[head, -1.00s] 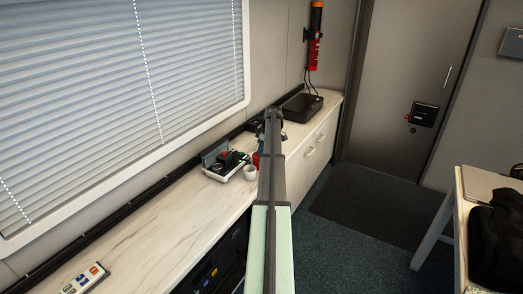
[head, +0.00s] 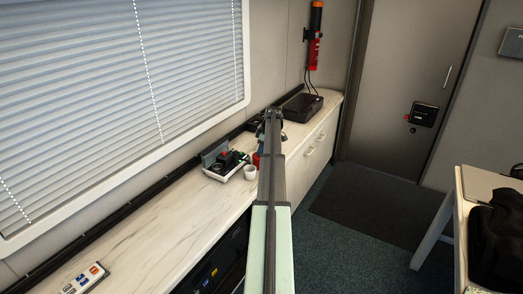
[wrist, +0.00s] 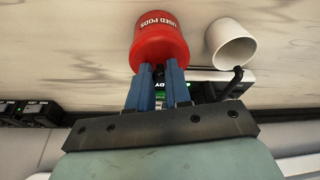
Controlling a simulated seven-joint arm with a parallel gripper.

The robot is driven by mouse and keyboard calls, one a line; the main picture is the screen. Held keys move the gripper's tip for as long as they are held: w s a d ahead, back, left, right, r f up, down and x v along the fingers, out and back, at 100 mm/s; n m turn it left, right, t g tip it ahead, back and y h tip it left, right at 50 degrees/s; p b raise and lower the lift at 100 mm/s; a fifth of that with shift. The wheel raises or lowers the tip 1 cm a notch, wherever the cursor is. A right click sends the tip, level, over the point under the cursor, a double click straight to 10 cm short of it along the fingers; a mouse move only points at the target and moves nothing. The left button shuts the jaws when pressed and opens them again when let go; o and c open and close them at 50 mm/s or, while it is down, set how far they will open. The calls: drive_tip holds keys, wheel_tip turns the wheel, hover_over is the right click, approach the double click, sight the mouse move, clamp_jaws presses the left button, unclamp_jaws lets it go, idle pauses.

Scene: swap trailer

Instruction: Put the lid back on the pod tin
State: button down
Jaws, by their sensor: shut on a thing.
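The red pod tin (wrist: 160,24), lettered "USED PODS", is at the top middle of the wrist view, on the pale marbled counter. A round red part (wrist: 160,52), which looks like its lid, faces my fingers. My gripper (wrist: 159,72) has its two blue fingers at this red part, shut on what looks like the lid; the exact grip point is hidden. I cannot tell whether the lid is seated on the tin or just above it. In the head view a sliver of red (head: 256,159) shows beside my arm, which hides the rest.
A white cup (wrist: 231,44) stands close beside the tin, right of it in the wrist view. A tray of small items (head: 225,165) is left of the cup in the head view. A black box (head: 302,106) sits farther along the counter (head: 165,215). The near counter is mostly clear.

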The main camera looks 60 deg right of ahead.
idle(0.8)
drive_tip(key=shift+c, duration=2.4)
unclamp_jaws()
drive_tip(key=shift+r, duration=3.5)
clamp_jaws()
drive_tip(key=shift+f, duration=2.8)
